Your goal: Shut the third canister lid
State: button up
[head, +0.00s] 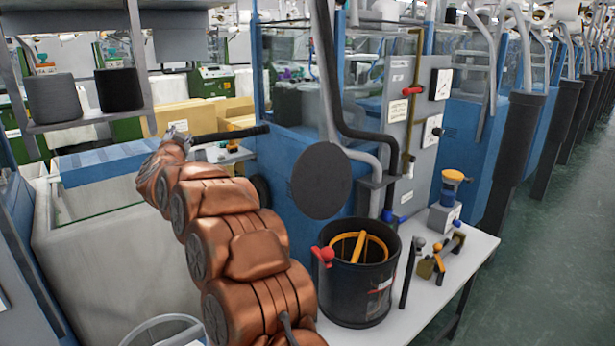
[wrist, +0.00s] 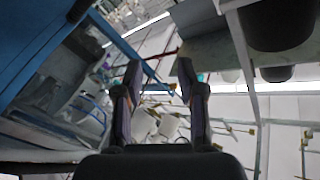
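A black canister (head: 357,298) stands upright on the white table, its top open. A yellow-orange ring and bar show inside it, and a red knob (head: 326,254) is at its left rim. A dark round disc (head: 321,181), which looks like a raised lid, stands nearly upright above and behind the canister. Its join to the canister is not clear. I cannot tell which canister counts as third. My gripper (wrist: 158,66) is open and empty in the wrist view, pointing away from the canister. In the head view my copper arm reaches up and left; the fingers are not clearly visible there.
The white table (head: 440,300) also holds a yellow-topped device (head: 451,190), a small brown-yellow stand (head: 440,262) and a dark rod (head: 411,275). A blue machine with pipes stands behind. Grey (head: 53,97) and black (head: 119,89) cylinders sit on a shelf at left. Floor at right is clear.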

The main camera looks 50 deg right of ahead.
aim_at(308, 170)
jog(key=s+d+f+m+g+h+b, duration=0.1)
jog(key=s+d+f+m+g+h, duration=0.5)
jog(key=d, duration=0.3)
jog(key=s+d+f+m+g+h+b, duration=0.2)
jog(key=s+d+f+m+g+h, duration=0.2)
jog(key=s+d+m+g, duration=0.4)
jog(key=s+d+f+m+g, duration=0.4)
jog(key=s+g, duration=0.3)
jog(key=g, duration=0.2)
jog(key=shift+y, duration=0.4)
jog(key=x, duration=0.7)
jog(key=shift+s+d, duration=0.2)
jog(key=shift+f, duration=0.1)
grip_shut()
